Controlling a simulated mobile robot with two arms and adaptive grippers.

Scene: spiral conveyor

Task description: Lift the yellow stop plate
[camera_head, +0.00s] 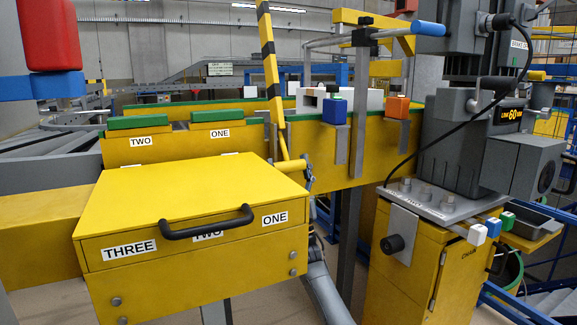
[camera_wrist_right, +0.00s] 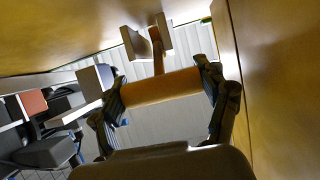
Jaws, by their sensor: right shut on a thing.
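The yellow stop plate shows in the head view as an upright yellow bar with black stripes (camera_head: 268,60), running up past the top edge. Its lower part narrows to a plain yellow strip beside the yellow box, with a short yellow handle (camera_head: 290,166) at the bottom. My right gripper (camera_head: 307,176) is at this handle, and its arm comes up from below. In the right wrist view, my right gripper (camera_wrist_right: 165,90) has its two fingers shut on the ends of the yellow cylindrical handle (camera_wrist_right: 160,87). A stem joins the handle to a bracket above. My left gripper is out of view.
A yellow box (camera_head: 190,190) with a black pull handle and number labels stands close left of my right gripper. A yellow conveyor wall (camera_head: 350,150) runs behind. A yellow cabinet (camera_head: 420,265) with a grey machine on top stands at right.

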